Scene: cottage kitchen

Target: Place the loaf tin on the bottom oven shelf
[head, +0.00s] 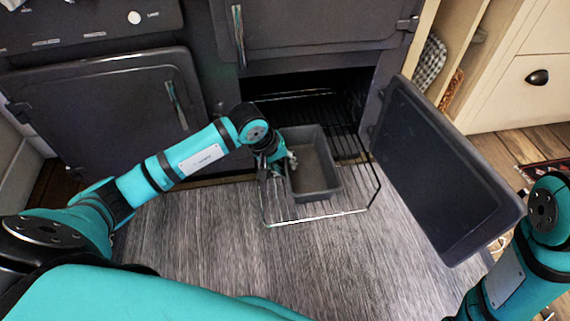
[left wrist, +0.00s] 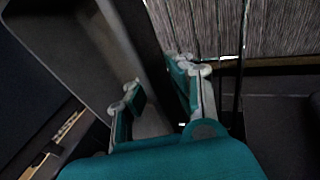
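The dark grey loaf tin (head: 315,168) sits upright over the front part of a pulled-out wire shelf (head: 350,207). The shelf projects from the lower oven opening (head: 310,85). My left gripper (head: 279,161) is at the tin's left wall. In the left wrist view, the fingers of my left gripper (left wrist: 157,82) stand apart on either side of the wall of the loaf tin (left wrist: 62,60), with a gap between them wider than the wall. My right arm shows at the lower right, but its gripper is out of view.
The lower oven door (head: 435,175) hangs open to the right of the shelf. Another oven door (head: 110,105) is closed at the left. A grey mat (head: 210,240) covers the floor in front. Cream drawers (head: 525,90) stand at the right.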

